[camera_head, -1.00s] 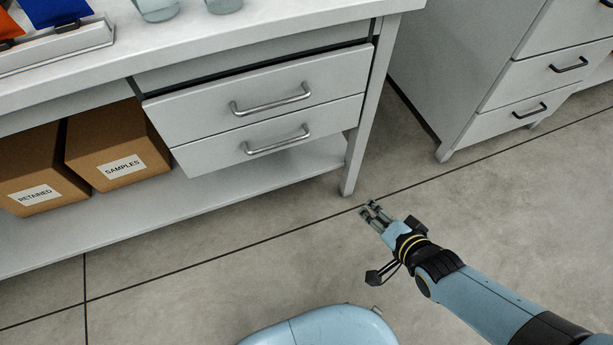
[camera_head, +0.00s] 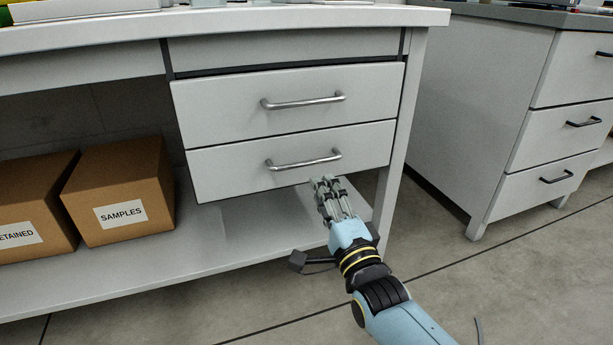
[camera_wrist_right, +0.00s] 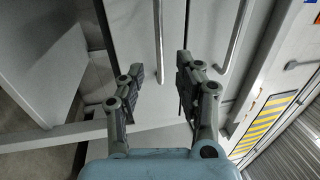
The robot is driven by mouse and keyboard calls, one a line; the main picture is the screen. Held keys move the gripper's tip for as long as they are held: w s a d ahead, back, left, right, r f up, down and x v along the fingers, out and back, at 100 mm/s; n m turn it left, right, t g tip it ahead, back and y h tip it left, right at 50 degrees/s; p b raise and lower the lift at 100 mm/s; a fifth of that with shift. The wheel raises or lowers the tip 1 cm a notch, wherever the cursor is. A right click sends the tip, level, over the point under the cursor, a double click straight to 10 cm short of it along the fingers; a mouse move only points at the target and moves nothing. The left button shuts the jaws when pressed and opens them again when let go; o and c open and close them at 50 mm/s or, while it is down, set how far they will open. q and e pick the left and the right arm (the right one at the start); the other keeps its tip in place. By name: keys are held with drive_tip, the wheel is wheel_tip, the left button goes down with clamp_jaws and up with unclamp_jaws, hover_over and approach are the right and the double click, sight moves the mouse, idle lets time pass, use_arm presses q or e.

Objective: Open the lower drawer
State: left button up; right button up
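The lower drawer (camera_head: 235,176) is a pale grey front under the bench, level with the drawer above it. Its bar-shaped metal handle (camera_head: 303,162) runs across its middle. My right gripper (camera_head: 325,181) is just below the right end of that handle, fingers pointing towards the drawer. In the right wrist view my right gripper (camera_wrist_right: 158,75) is open and empty, with the lower handle (camera_wrist_right: 159,40) appearing between the fingertips. Whether the fingers reach around the bar cannot be told. My left gripper is not in view.
The upper drawer (camera_head: 215,103) has a similar handle (camera_head: 303,101). Cardboard boxes, one marked SAMPLES (camera_head: 125,190), stand on the lower shelf (camera_head: 235,233) to the left. A bench leg (camera_head: 394,185) is close on the right, with a grey cabinet (camera_head: 478,110) beyond it.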

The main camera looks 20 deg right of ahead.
sight(308, 164)
drive_tip(key=w+b, duration=0.1)
drive_tip(key=w, duration=0.2)
drive_tip(key=w+r+b, duration=0.1)
drive_tip(key=w, duration=0.1)
drive_tip(key=w+b, duration=0.1)
drive_tip(key=w, duration=0.2)
drive_tip(key=shift+w+a+r, duration=0.15)
drive_tip(key=shift+w+r, duration=0.05)
drive_tip(key=shift+w, duration=0.1)
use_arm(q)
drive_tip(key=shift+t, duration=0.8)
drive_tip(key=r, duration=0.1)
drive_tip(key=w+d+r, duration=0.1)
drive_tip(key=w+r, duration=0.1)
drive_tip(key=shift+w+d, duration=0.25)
use_arm(e)
drive_tip(key=shift+w+r, duration=0.2)
drive_tip(key=shift+w, duration=0.1)
clamp_jaws()
